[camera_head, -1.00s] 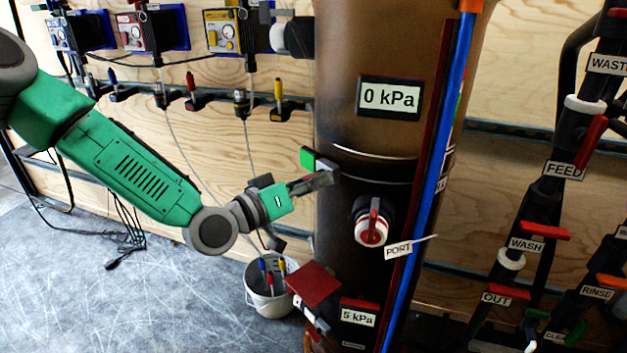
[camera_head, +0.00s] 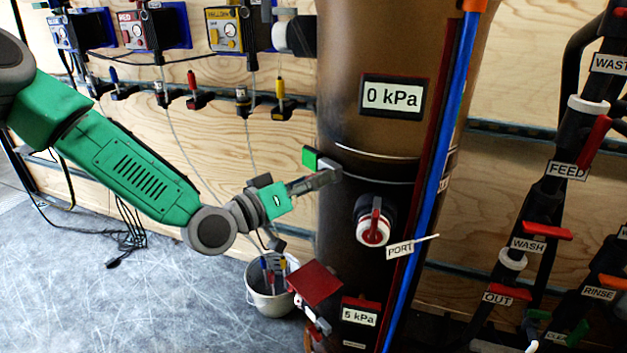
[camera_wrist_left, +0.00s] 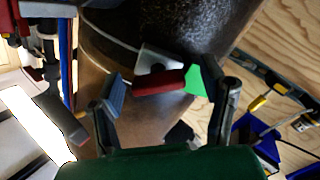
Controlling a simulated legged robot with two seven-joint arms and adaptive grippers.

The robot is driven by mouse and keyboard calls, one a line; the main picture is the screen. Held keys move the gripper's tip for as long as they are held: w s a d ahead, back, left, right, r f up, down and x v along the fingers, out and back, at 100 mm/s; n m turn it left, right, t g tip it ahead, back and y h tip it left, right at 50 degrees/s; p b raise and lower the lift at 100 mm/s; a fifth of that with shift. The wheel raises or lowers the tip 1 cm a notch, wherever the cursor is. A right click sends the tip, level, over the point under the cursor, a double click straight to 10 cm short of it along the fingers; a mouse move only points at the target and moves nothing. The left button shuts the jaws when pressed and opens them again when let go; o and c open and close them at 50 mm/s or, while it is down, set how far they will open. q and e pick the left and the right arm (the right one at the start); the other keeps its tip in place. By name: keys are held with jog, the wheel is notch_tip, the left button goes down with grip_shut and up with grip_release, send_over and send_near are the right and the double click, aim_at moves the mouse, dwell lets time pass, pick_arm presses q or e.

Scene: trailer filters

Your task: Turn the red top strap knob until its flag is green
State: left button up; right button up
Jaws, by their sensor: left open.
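The red top strap knob (camera_wrist_left: 160,82) shows in the left wrist view as a red bar in front of a pale metal bracket (camera_wrist_left: 158,62). A green flag (camera_wrist_left: 198,78) is beside its right end. In the head view the green flag (camera_head: 309,159) stands at the left edge of the brown column, and the knob is hidden behind my gripper. My left gripper (camera_head: 318,181) is at the column by the strap. In the wrist view its open fingers (camera_wrist_left: 165,100) stand on either side of the knob; I cannot tell whether they touch it.
The brown column (camera_head: 340,40) carries a 0 kPa display (camera_head: 391,97), a red-and-white port knob (camera_head: 374,230) and a 5 kPa display (camera_head: 360,316). A red flag (camera_head: 315,283) sticks out lower left. A bucket (camera_head: 270,300) stands on the floor. Labelled pipes (camera_head: 530,245) are at right.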

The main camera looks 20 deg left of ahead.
pick_arm(q)
jog(key=v, duration=1.1)
jog(key=shift+s+a, duration=0.2)
jog(key=shift+s, duration=0.05)
jog(key=shift+f, duration=0.15)
jog(key=s+d+f+g+y+p, duration=0.1)
jog(key=s+f+g+y+p, duration=0.1)
jog(key=s+f+g, duration=0.45)
jog(key=s+d+f+g+y+p, duration=0.1)
jog(key=s+f+y, duration=0.15)
jog(key=f, duration=0.75)
jog(key=s+a+f+g+y+p, duration=0.1)
jog(key=s+a+f+g+y, duration=0.1)
jog(key=s, duration=0.6)
jog(key=s+a+f+m+g+y+p, duration=0.1)
jog(key=s+a+f+g+y+p, duration=0.1)
jog(key=s, duration=0.7)
notch_tip(320, 180, down, 4)
jog(key=a+g+y, duration=0.1)
jog(key=a+g, duration=0.1)
jog(key=g, duration=0.1)
jog(key=shift+a+f, duration=0.2)
jog(key=shift+a, duration=0.2)
